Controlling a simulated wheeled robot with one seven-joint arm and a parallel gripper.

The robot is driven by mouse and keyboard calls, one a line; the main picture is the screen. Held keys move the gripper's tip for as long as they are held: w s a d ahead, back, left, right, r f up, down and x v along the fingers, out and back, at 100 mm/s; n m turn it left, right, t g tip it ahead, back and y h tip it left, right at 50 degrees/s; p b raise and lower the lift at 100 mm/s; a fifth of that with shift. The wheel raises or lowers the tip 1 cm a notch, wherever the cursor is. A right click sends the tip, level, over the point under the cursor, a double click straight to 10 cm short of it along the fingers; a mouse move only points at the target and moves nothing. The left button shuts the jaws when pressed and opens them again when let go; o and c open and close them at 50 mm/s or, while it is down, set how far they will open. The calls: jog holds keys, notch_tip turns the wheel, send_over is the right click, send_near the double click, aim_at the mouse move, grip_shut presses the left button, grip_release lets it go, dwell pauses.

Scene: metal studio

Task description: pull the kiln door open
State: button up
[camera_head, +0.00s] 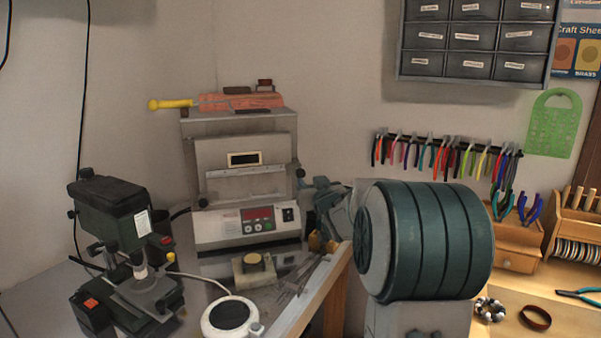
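The kiln (238,122) is a grey metal box on the bench, left of the picture's middle. Its pale grey door (217,155) has a small dark window (244,159) and a light horizontal bar (245,171) below it. The door looks shut; no opening into the chamber shows. A control panel (247,222) with a red display is under the door. My gripper is not in view, so its distance from the door cannot be told.
A drill press (112,213) stands left of the kiln. A white round hot plate (231,316) and a small block (255,269) lie in front. A large green ribbed drum (425,240) fills the right foreground. A yellow-handled tool (170,104) lies on top of the kiln.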

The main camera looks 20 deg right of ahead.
aim_at(301, 174)
jog(key=w, duration=0.3)
jog(key=w+p, duration=0.1)
jog(key=w, duration=0.2)
jog(key=w+d, duration=0.1)
jog(key=w, duration=0.1)
jog(key=shift+w+p, duration=0.3)
jog(key=shift+w, duration=0.1)
grip_shut()
